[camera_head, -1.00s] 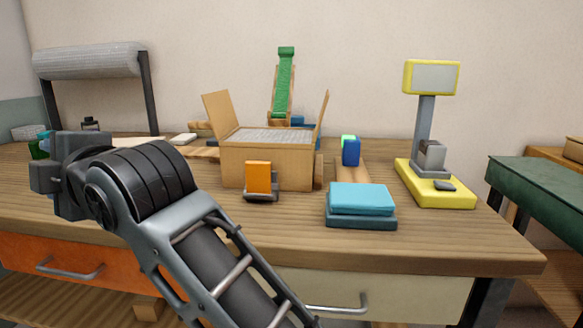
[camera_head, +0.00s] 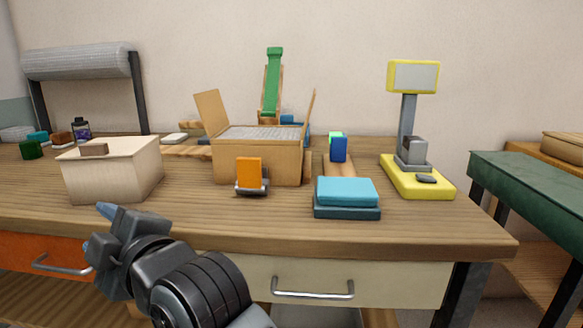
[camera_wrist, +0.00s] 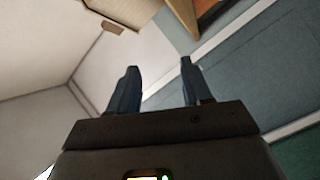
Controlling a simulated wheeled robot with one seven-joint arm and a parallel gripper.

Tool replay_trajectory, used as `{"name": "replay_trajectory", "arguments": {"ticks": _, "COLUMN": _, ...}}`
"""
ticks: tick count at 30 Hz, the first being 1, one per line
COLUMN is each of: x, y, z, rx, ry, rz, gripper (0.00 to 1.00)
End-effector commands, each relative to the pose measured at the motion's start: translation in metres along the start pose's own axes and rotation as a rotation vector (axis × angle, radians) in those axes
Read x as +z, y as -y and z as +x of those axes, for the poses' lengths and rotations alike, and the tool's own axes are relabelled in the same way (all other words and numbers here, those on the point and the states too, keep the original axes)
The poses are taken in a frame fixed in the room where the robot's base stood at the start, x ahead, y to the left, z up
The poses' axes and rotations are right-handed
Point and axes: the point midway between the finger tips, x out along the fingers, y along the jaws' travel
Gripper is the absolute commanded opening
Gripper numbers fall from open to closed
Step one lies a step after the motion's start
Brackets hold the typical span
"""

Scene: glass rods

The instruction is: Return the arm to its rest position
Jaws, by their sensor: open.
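My gripper (camera_head: 97,228) is in front of the workbench's front edge at lower left in the head view, below the cream box. In the wrist view its two blue-grey fingers (camera_wrist: 156,88) stand apart with nothing between them. My arm reaches up from the bottom of the head view, folded lower than the tabletop.
The wooden workbench (camera_head: 270,228) carries a cream box (camera_head: 120,175), an open cardboard carton (camera_head: 275,163), an orange card on a stand (camera_head: 249,174), a teal block (camera_head: 346,192) and a yellow scale (camera_head: 425,182). Drawer handles (camera_head: 312,293) project from the bench front. A green table (camera_head: 540,190) stands right.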

Motion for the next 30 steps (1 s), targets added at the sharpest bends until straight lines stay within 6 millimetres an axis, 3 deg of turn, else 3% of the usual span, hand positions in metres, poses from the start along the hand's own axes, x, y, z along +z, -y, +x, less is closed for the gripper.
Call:
{"name": "replay_trajectory", "arguments": {"ticks": 6, "x": 0.059, "y": 0.047, "z": -0.058, "rx": 0.088, "ry": 0.089, "rz": 0.244, "gripper": 0.49}}
{"name": "replay_trajectory", "arguments": {"ticks": 15, "x": 0.121, "y": 0.106, "z": -0.161, "rx": 0.250, "ry": 0.229, "rz": 0.543, "gripper": 0.49}}
{"name": "replay_trajectory", "arguments": {"ticks": 22, "x": 0.148, "y": 0.148, "z": -0.253, "rx": 0.382, "ry": 0.343, "rz": 0.724, "gripper": 0.49}}
{"name": "replay_trajectory", "arguments": {"ticks": 30, "x": 0.152, "y": 0.188, "z": -0.366, "rx": 0.536, "ry": 0.471, "rz": 0.879, "gripper": 0.49}}
